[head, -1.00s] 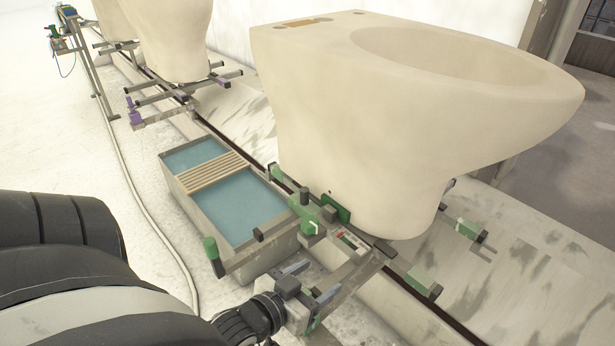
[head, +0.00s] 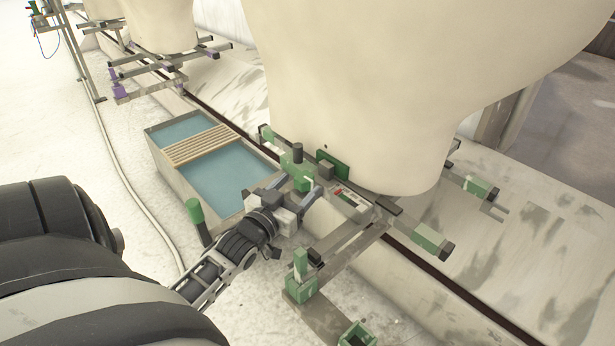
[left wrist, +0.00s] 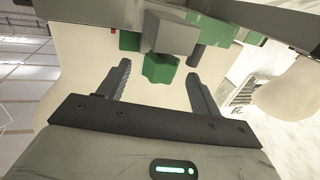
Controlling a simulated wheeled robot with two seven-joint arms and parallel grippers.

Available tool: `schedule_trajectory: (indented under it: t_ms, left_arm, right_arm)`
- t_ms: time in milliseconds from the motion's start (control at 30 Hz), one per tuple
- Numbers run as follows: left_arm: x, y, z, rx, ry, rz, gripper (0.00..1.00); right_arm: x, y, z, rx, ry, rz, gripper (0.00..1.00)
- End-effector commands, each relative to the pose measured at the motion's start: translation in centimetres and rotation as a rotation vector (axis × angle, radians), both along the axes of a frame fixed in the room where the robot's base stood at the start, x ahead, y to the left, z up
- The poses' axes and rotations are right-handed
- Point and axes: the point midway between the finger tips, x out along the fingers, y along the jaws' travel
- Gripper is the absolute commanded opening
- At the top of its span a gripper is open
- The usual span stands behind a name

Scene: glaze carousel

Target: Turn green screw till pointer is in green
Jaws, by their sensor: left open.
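The green screw (head: 300,178) stands on the metal carriage below the large cream toilet body (head: 340,110). It also shows in the left wrist view as a faceted green knob (left wrist: 160,69). My left gripper (head: 293,194) is open, close to the screw. In the left wrist view the knob sits between and just beyond the two spread fingertips (left wrist: 158,75). I cannot tell whether a finger touches it. A small gauge plate (head: 350,197) with white and red marks lies right of the screw; its pointer is too small to read. My right gripper is not in view.
A trough (head: 228,188) of blue liquid with wooden slats stands behind my left gripper. A green-topped post (head: 196,212) is close to my left arm. Green-ended carriage arms (head: 430,238) stick out at right. A dark rail slot runs under the carriage.

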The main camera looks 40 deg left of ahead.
Motion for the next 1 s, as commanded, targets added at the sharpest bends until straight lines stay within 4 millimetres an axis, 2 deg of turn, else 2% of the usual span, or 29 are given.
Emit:
schedule_trajectory:
  t_ms: [100,300,667,767,833,867,1000]
  left_arm:
    - [2.3,0.4,-0.2,0.001,-0.003,-0.001,0.65]
    - [4.4,0.8,-0.1,0.0,-0.001,-0.001,0.65]
    - [4.9,0.9,0.0,0.0,0.002,0.0,0.65]
    - [4.9,0.9,0.0,0.0,0.001,0.0,0.42]
    - [4.9,0.9,0.0,0.0,0.001,0.0,0.23]
    - [4.9,0.9,0.0,0.0,0.001,0.0,0.2]
    - [4.8,0.9,0.0,0.0,0.001,-0.002,0.2]
  right_arm:
    - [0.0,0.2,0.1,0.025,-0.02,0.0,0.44]
    - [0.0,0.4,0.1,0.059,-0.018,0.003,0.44]
    - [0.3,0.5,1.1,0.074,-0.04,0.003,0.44]
    - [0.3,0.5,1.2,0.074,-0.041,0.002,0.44]
    - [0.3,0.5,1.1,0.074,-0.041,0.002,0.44]
    - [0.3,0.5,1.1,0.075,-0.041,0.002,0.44]
    - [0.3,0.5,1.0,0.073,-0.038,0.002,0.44]
